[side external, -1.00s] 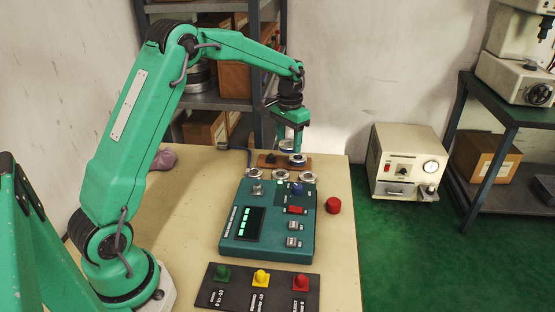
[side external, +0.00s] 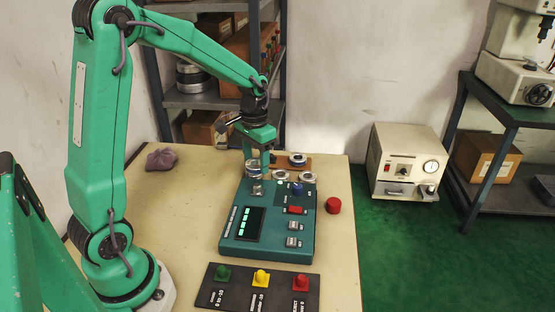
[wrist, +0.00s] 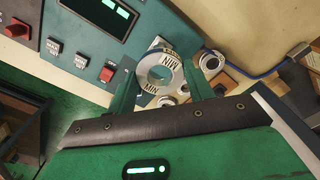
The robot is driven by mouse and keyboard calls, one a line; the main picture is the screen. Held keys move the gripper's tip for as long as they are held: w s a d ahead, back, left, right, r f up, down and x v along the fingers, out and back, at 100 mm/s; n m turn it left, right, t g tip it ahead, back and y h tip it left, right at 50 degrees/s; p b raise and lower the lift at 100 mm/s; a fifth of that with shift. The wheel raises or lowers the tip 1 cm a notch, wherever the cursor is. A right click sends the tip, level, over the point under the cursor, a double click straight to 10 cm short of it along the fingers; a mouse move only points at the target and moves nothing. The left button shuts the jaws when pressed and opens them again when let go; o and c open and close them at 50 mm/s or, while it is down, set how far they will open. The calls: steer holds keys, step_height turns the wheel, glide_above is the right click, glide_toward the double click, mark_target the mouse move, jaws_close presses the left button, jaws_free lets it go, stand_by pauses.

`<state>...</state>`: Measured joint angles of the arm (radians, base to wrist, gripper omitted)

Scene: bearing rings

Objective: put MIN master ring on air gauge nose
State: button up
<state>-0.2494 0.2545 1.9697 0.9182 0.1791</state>
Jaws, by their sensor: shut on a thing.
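My gripper (side external: 257,152) is shut on the MIN master ring, a silvery ring with a pale band lettered MIN. The ring (wrist: 178,72) lies flat between both fingers in the wrist view. In the side view the held ring (side external: 253,164) is above the table, at the back left corner of the teal air gauge unit (side external: 268,238). The gauge nose (side external: 257,189), a short metal post, stands on the unit's back left, below and slightly in front of the ring. I cannot tell how well ring and nose line up.
Other rings stand behind the unit, one of them (side external: 280,175) close to my gripper. A dark-topped ring (side external: 297,158) sits on a wooden board (side external: 301,170). A red cap (side external: 333,205) is at the right.

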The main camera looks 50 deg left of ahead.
mark_target(257, 184)
steer(key=shift+f, duration=2)
steer(key=shift+f, duration=1.7)
stand_by(1.8)
steer(key=o, duration=1.2)
steer(key=shift+o, duration=0.2)
steer(key=shift+r, duration=0.1)
steer(key=shift+r, duration=3.65)
